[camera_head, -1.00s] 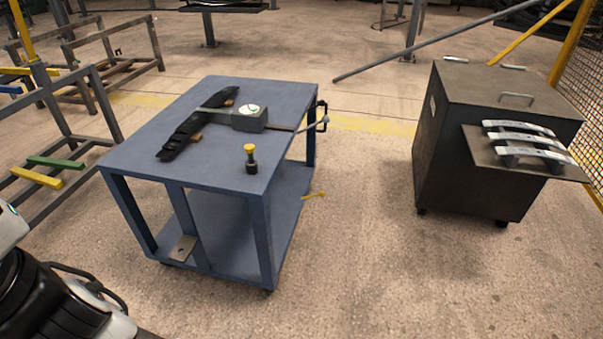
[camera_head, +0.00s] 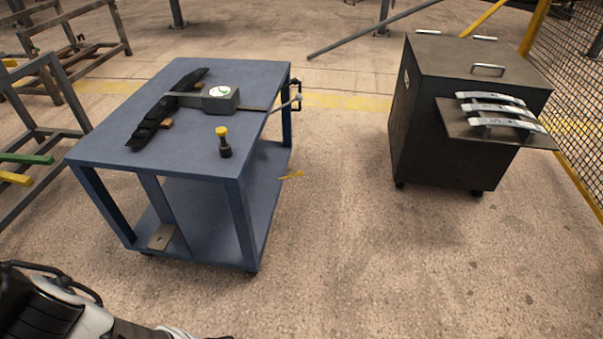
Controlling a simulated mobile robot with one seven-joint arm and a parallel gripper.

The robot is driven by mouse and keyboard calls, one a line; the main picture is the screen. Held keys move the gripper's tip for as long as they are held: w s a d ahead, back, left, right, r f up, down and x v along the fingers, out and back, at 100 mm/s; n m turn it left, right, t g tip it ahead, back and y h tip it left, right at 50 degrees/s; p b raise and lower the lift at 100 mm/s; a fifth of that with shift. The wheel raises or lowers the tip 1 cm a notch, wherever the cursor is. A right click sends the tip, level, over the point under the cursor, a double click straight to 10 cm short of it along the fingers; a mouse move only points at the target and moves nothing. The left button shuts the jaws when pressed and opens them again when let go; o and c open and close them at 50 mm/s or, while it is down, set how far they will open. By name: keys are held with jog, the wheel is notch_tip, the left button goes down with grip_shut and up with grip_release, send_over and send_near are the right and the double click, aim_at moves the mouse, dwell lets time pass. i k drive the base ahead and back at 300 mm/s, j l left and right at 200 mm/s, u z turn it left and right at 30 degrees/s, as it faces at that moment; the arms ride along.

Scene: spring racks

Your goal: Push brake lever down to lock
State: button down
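A blue two-shelf cart (camera_head: 110,143) stands left of centre. A small yellow lever-like piece (camera_head: 291,175) shows low at its right side, just beyond the lower shelf edge; it looks like the brake lever. It is too small to tell exactly how it is tilted or joined to the cart. Part of my arm, white and black, shows at the bottom left, in front of the cart and apart from it. My gripper is not in view.
On the cart top are a grey block with a round dial (camera_head: 221,98), a black strip-like part (camera_head: 160,118) and a yellow-capped knob (camera_head: 223,140). A dark cabinet (camera_head: 430,125) with curved metal strips stands right. Metal racks (camera_head: 40,105) stand left. Floor between cart and cabinet is clear.

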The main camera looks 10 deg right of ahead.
aim_at(300, 173)
jog(key=i+l, duration=0.55)
jog(key=i, duration=0.25)
jog(key=i+l+u, duration=0.1)
jog(key=i+l, duration=0.5)
jog(key=i, duration=0.15)
jog(key=i+j, duration=0.3)
jog(key=i, duration=0.2)
